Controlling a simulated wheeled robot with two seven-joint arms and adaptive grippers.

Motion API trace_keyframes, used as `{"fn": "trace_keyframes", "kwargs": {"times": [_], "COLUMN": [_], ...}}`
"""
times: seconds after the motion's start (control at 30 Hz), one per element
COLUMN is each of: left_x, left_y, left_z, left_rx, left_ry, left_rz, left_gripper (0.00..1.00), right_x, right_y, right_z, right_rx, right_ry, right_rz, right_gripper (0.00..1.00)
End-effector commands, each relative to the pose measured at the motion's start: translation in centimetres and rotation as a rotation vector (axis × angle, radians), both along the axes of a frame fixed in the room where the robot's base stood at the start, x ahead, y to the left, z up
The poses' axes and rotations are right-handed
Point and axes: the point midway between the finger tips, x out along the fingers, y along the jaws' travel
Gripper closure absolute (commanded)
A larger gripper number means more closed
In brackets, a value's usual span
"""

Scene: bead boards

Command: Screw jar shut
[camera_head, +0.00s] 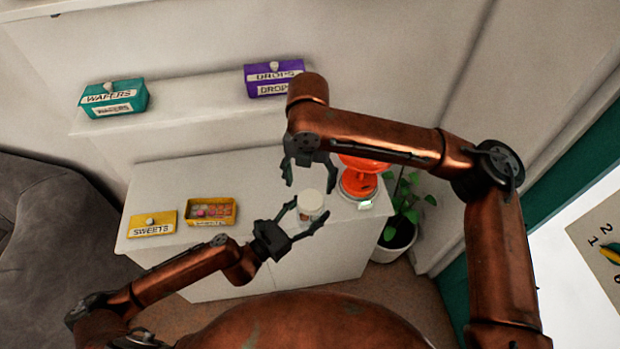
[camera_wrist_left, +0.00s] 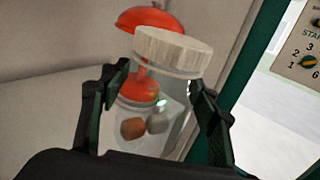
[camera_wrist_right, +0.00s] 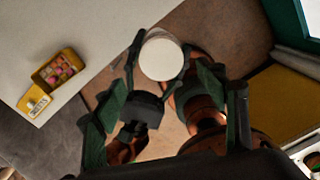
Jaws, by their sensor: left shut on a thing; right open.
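The lid's round top also shows in the right wrist view (camera_wrist_right: 161,57). My left gripper (camera_head: 308,209) is shut on the jar, one finger on each side of the glass below the lid. My right gripper (camera_head: 309,174) is open and empty, above the jar and lid, with its fingers pointing down.
An orange scale (camera_head: 358,185) stands right of the jar, beside a potted plant (camera_head: 400,225). A yellow SWEETS lid (camera_head: 152,224) and an open yellow box (camera_head: 226,222) of sweets lie left. Teal (camera_head: 128,107) and purple (camera_head: 270,90) boxes are on the back shelf.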

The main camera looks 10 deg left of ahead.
Motion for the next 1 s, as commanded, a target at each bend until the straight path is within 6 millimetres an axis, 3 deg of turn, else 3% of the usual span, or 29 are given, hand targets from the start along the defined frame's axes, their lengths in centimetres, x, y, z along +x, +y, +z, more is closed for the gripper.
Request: {"fn": "trace_keyframes", "kwargs": {"times": [0.1, 0.33, 0.77, 1.0], "left_x": [0.0, 0.0, 0.0, 0.0], "left_y": [0.0, 0.0, 0.0, 0.0], "left_z": [0.1, 0.1, 0.1, 0.1], "left_rx": [-0.001, -0.001, -0.001, -0.001], "left_ry": [-0.002, -0.002, -0.002, -0.002], "left_rz": [-0.001, -0.001, -0.001, -0.001], "left_gripper": [1.0, 1.0, 1.0, 1.0], "right_x": [0.0, 0.0, 0.0, 0.0], "right_y": [-0.1, -0.2, -0.2, -0.3], "right_z": [0.3, 0.6, 0.5, -2.0], "right_rx": [-0.003, -0.004, -0.004, -0.005], "right_ry": [0.003, 0.005, 0.006, 0.008], "right_rz": [0.178, 0.374, 0.399, 0.399], "right_gripper": [0.34, 0.34, 0.34, 0.34]}}
